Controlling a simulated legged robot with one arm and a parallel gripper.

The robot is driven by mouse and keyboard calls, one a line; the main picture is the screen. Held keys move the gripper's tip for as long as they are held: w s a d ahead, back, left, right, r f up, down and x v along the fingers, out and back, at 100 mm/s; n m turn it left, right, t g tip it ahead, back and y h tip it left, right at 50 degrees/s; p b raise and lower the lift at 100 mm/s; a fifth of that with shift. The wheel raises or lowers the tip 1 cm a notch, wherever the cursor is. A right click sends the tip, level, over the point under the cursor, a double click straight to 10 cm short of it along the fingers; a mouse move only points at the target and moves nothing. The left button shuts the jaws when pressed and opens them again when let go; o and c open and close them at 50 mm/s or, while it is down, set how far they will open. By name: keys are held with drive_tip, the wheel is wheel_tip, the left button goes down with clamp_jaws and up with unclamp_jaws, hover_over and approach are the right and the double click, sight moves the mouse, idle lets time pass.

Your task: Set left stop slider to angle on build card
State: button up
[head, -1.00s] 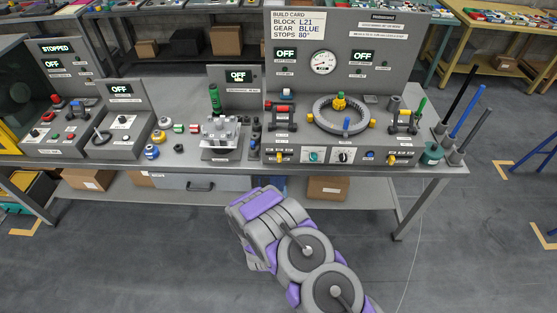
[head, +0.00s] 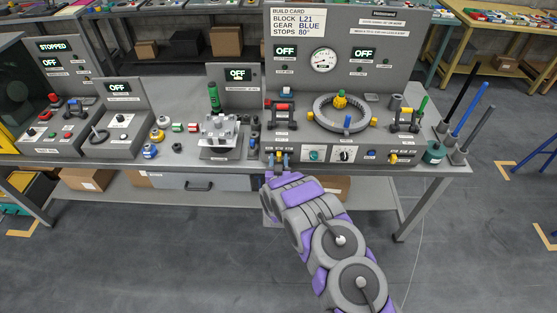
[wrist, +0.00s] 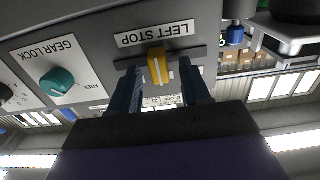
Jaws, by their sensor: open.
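The left stop slider is a yellow knob (wrist: 159,68) in a dark horizontal slot beside the upside-down LEFT STOP label (wrist: 155,35) in the wrist view. My gripper (wrist: 160,75) is open, with one dark finger on each side of the knob and gaps between. In the head view my gripper (head: 279,160) is at the lower left of the main panel and mostly hides the slider. The build card (head: 298,22) reads block L21, gear BLUE, stops 80°.
A teal gear lock knob (wrist: 57,81) sits beside the slider on the same panel face. A ring fixture (head: 343,125) stands above it on the bench. A yellow knob (head: 392,159) is at the panel's right. The bench edge (head: 420,170) lies below.

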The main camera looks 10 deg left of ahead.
drive_tip(key=shift+w, duration=0.4)
drive_tip(key=shift+r, duration=0.1)
clamp_jaws()
idle(0.4)
